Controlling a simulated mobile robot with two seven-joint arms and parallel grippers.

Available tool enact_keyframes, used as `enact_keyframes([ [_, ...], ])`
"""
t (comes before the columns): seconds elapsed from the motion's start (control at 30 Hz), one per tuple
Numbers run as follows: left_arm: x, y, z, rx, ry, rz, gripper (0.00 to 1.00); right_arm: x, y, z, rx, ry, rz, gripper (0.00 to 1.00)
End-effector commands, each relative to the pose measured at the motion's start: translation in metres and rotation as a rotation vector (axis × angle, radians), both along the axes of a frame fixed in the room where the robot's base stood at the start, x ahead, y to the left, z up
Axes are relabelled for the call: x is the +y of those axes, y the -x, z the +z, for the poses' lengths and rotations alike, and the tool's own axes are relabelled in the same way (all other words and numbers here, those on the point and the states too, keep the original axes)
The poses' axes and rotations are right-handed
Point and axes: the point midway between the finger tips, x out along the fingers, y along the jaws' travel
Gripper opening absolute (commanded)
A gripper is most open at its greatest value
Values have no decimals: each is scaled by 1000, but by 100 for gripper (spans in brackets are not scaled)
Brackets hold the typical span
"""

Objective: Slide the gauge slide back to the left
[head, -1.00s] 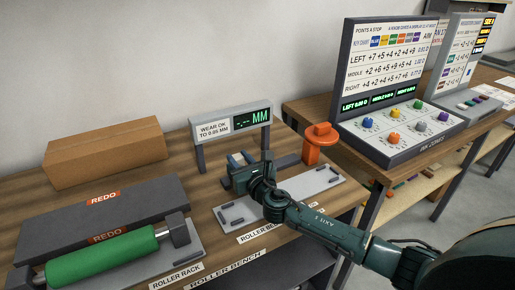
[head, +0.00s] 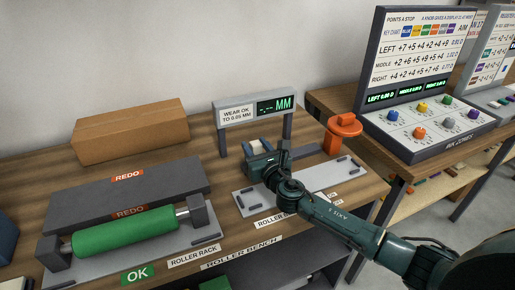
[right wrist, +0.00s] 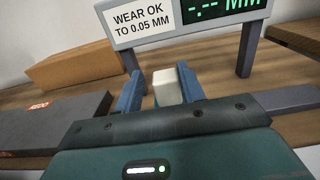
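The gauge slide appears as a pale block (head: 259,146) under the gauge display (head: 253,110); it also shows in the right wrist view (right wrist: 168,88). A dark grey rail (head: 307,150) runs from it to the right, towards an orange round-topped post (head: 344,125). My right gripper (right wrist: 158,90) is at the block, with one blue finger on each side. A narrow gap shows on the block's left; the right finger overlaps its right edge, and I cannot tell whether they touch. The lower part of the block is hidden. My left gripper is not in view.
A cardboard box (head: 130,130) stands behind. An ink zones console (head: 420,90) is on the right table. Bare bench lies between the rack and the gauge.

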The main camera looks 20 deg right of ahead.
Motion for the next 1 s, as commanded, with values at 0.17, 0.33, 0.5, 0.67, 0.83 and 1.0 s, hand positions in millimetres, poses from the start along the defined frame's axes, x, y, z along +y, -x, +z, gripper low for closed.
enact_keyframes([
  [0.17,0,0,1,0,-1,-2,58,0,12,-1,2,0,3,38],
  [0.33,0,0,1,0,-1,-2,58,-4,45,-2,4,1,3,38],
  [0.5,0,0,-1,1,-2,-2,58,-6,84,-2,3,1,3,38],
  [0.67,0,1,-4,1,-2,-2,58,-9,112,-2,2,-1,2,38],
  [0.83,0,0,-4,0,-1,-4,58,-10,128,-1,0,-1,1,38],
  [1.0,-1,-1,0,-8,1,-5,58,-11,132,0,0,0,0,38],
])
